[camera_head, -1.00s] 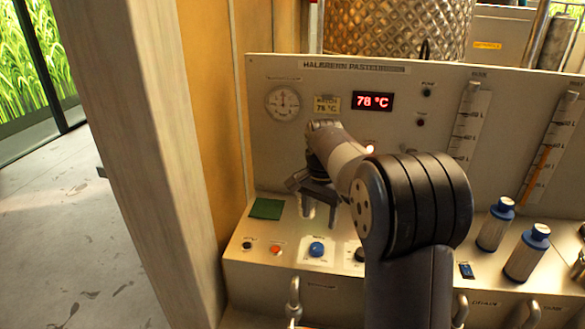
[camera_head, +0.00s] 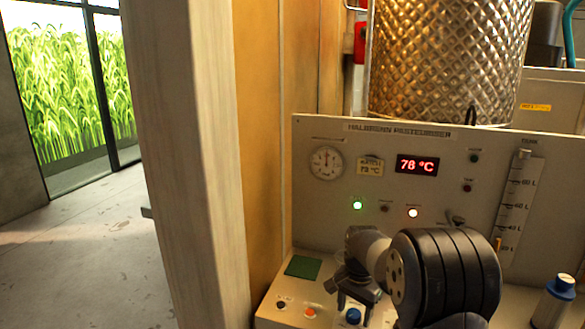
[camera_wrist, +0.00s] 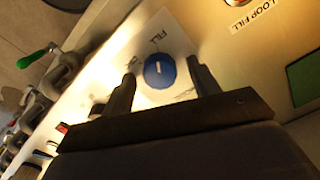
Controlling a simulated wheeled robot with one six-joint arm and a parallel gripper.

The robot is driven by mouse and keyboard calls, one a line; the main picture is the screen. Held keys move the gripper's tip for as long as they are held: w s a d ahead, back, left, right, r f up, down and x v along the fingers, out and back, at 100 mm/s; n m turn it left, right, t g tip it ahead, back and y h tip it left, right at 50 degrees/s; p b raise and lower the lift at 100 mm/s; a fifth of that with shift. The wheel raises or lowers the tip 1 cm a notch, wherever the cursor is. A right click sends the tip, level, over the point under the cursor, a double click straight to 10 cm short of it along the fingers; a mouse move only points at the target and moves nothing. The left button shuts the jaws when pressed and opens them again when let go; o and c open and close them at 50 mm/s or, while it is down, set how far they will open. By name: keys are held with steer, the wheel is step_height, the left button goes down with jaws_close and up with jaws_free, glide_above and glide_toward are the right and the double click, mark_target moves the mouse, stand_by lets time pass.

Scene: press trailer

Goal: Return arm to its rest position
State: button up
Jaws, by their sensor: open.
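My gripper (camera_head: 356,300) is low over the sloping front of the control console, just above a blue knob (camera_head: 353,316). In the wrist view, my gripper (camera_wrist: 160,80) is open, with its two dark fingers apart. The blue knob (camera_wrist: 160,71), with a white mark and the label FILL, shows between the fingers. The picture does not settle whether the fingers touch it. Nothing is held. My arm is bent and reaches forward, hiding part of the console.
The upright panel (camera_head: 270,325) is not far behind: its display (camera_head: 417,164) reads 78 °C, and a green lamp (camera_head: 357,205) and a whitish lamp (camera_head: 413,212) are lit. A blue-capped bottle (camera_head: 553,303) stands right. A wooden post (camera_head: 195,150) is left. Open floor (camera_head: 85,250) lies beyond.

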steer(key=shift+r, duration=0.1)
steer(key=shift+r, duration=0.3)
step_height(320, 180, up, 10)
steer(key=f, duration=0.1)
step_height(320, 180, down, 10)
steer(key=shift+r, duration=0.1)
steer(key=n, duration=0.6)
steer(key=shift+b, duration=0.4)
steer(key=n+b, duration=0.1)
steer(key=n, duration=0.6)
steer(key=shift+r+n+b, duration=0.2)
steer(key=shift+n+b, duration=0.1)
steer(key=shift+n, duration=0.2)
step_height(320, 180, up, 8)
steer(key=shift+f, duration=0.15)
